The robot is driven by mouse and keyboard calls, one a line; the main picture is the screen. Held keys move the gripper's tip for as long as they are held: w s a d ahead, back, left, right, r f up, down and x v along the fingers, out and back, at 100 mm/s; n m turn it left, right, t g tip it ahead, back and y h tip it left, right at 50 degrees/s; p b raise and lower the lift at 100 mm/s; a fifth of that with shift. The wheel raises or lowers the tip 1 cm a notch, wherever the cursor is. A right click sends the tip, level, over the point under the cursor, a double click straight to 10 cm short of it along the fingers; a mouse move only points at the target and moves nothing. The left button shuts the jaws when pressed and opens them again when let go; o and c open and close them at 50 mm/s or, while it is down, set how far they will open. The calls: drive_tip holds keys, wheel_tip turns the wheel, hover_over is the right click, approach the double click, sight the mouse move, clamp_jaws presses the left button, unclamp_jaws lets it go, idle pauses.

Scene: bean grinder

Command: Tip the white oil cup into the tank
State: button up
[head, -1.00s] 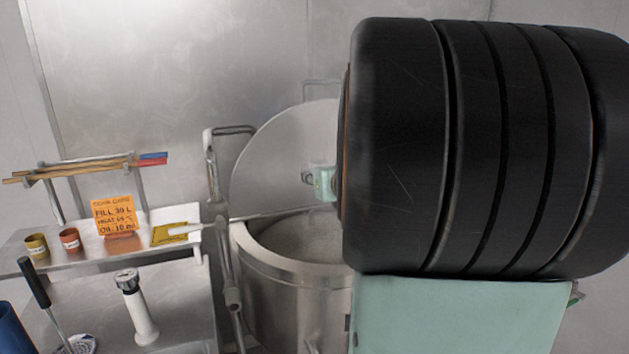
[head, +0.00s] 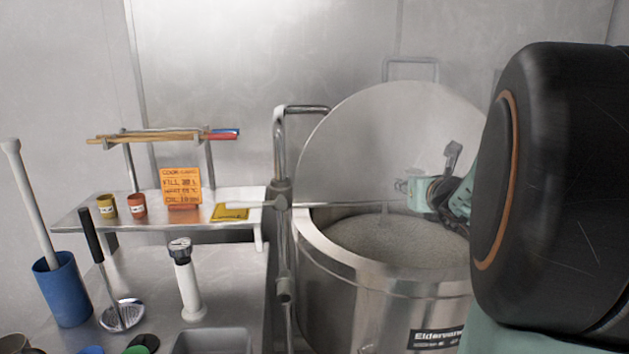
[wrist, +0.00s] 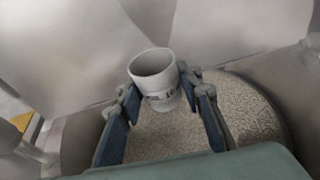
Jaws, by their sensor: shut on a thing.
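In the wrist view the white oil cup (wrist: 154,77) is between the two blue-padded fingers of my gripper (wrist: 161,97), which is shut on it. Its open mouth shows at the top, and dark lettering is on its side. The cup looks slightly tilted; I cannot tell what is inside it. Behind and below it lies the grainy grey surface in the tank (wrist: 245,115). In the head view the steel tank (head: 340,290) stands open at the right. Part of my gripper end (head: 447,180) shows over its right side; the cup cannot be made out there.
A round lid (head: 390,130) stands raised behind the tank. A steel pipe (head: 282,200) rises at the tank's left. A shelf (head: 85,216) with small cups and an orange sign (head: 180,186) is at left. Below are a ladle (head: 121,314) and a blue container (head: 64,290).

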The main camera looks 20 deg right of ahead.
drive_tip(key=shift+f+b, duration=0.9)
drive_tip(key=shift+f, duration=0.55)
drive_tip(key=shift+r+p, duration=0.25)
drive_tip(key=shift+p, duration=0.2)
drive_tip(key=shift+m+p, duration=0.3)
drive_tip(key=shift+p, duration=0.35)
drive_tip(key=shift+a+y+p, duration=0.1)
drive_tip(key=shift+y+p, duration=0.2)
drive_tip(key=m+p, duration=0.1)
drive_tip(key=p, duration=0.2)
drive_tip(key=m+y+p, duration=0.1)
drive_tip(key=p, duration=0.2)
drive_tip(key=shift+w+a+m, duration=0.1)
drive_tip(key=shift+a+m, duration=0.25)
drive_tip(key=shift+m, duration=0.05)
drive_tip(key=shift+p, duration=0.5)
